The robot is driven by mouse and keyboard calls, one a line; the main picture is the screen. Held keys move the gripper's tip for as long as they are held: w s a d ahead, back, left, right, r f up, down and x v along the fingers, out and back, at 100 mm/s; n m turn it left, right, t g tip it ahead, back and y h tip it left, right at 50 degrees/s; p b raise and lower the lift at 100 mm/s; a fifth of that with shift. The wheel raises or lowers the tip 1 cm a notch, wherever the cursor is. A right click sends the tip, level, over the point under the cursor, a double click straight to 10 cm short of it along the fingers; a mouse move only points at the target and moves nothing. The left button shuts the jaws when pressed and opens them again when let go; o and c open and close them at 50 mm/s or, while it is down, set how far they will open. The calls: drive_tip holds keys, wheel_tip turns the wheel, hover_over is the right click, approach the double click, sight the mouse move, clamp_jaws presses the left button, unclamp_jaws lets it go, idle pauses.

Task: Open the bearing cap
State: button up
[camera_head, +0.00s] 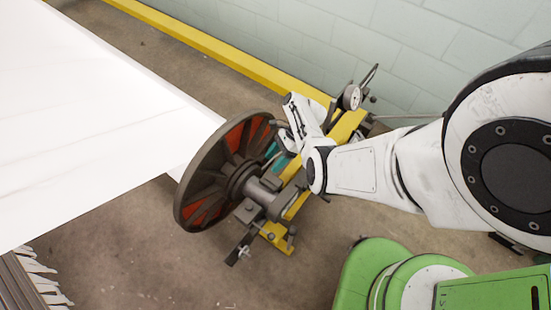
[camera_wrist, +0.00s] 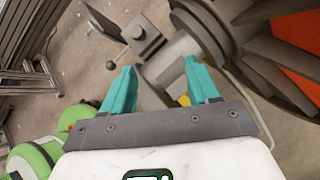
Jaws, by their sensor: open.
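The bearing (camera_head: 264,194) is a dark grey block around the shaft stub of a big spoked wheel (camera_head: 196,172) with orange-red panels. A block with a lever (camera_wrist: 142,38), probably the bearing cap, shows beyond my fingertips in the wrist view. I cannot clearly tell cap from base, or whether the cap is shut. My gripper (camera_wrist: 161,66) has two teal fingers, open and apart. The grey shaft (camera_wrist: 172,54) shows between and beyond them; no contact is visible. In the head view my gripper (camera_head: 272,152) is partly hidden behind the wheel and bearing.
A yellow stand (camera_head: 302,196) carries the bearing. A lever with a round gauge-like part (camera_head: 352,97) rises behind my wrist. A white sheet (camera_head: 85,110) stretches left of the wheel. A yellow rail (camera_head: 215,50) runs along the wall. The floor in front is open.

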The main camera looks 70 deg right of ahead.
drive_tip(key=p+v, duration=0.1)
drive_tip(key=v, duration=1)
drive_tip(key=shift+a+f, duration=0.1)
drive_tip(key=shift+a, duration=0.05)
idle(0.3)
drive_tip(key=s+a+r+n+g+h, duration=0.1)
drive_tip(key=a+r+n+h, duration=0.1)
drive_tip(key=a+n, duration=0.6)
drive_tip(key=s+a+r+n+g+h, duration=0.1)
drive_tip(key=s+a+r+n+h, duration=0.1)
drive_tip(key=a+r+n, duration=0.3)
drive_tip(key=s+a+r+n+g+h, duration=0.2)
drive_tip(key=a+r+n+h, duration=0.1)
drive_tip(key=a+n, duration=0.9)
drive_tip(key=n, duration=0.3)
drive_tip(key=shift+a+r, duration=0.25)
drive_tip(key=shift+r, duration=0.15)
drive_tip(key=shift+s, duration=0.1)
